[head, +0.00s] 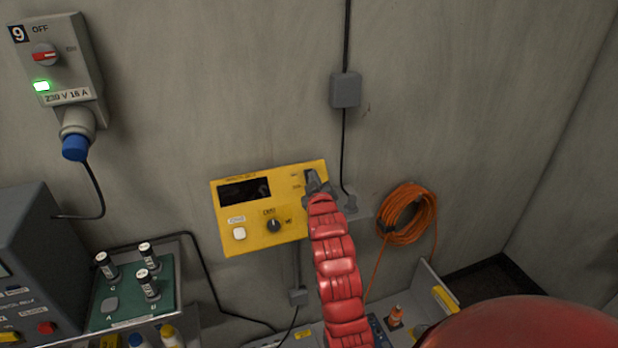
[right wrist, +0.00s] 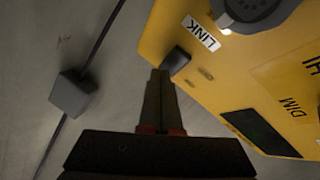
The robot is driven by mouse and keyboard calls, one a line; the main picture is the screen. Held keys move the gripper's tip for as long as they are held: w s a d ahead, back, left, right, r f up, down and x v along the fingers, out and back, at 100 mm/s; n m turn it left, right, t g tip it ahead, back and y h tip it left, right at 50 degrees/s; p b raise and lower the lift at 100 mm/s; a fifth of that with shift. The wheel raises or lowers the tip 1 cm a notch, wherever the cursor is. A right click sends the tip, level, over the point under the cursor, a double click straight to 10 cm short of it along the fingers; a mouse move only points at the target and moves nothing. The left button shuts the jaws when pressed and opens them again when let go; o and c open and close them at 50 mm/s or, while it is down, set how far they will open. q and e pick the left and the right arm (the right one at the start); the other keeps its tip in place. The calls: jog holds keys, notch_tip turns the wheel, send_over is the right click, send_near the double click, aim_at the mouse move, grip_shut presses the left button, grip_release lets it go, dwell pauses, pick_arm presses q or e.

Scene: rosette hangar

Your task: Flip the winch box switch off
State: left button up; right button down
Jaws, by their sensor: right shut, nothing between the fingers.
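The yellow control box (head: 258,238) is on the grey wall, with a dark display, a white button and a black knob; I cannot read its name. My right gripper (head: 311,180) is at its upper right corner, shut and empty, and covers part of the small dark switch there. In the right wrist view the shut fingertips (right wrist: 160,74) are right beside a small dark block (right wrist: 176,60) on the yellow face (right wrist: 225,75). I cannot tell if they touch, or which way the switch is set. My left gripper is not in view.
A grey socket unit (head: 75,60) with a red switch and green light is at upper left. A coiled orange cable (head: 408,214) hangs right of the box. Black cables run above and below it. A green tray (head: 125,308) with several vials is at lower left.

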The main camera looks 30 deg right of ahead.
jog(key=shift+s+a+r, duration=0.15)
jog(key=shift+s+r, duration=0.5)
jog(key=shift+r, duration=0.15)
jog(key=shift+s+a+r, duration=0.15)
jog(key=shift+s+r, duration=0.45)
jog(key=shift+r, duration=0.2)
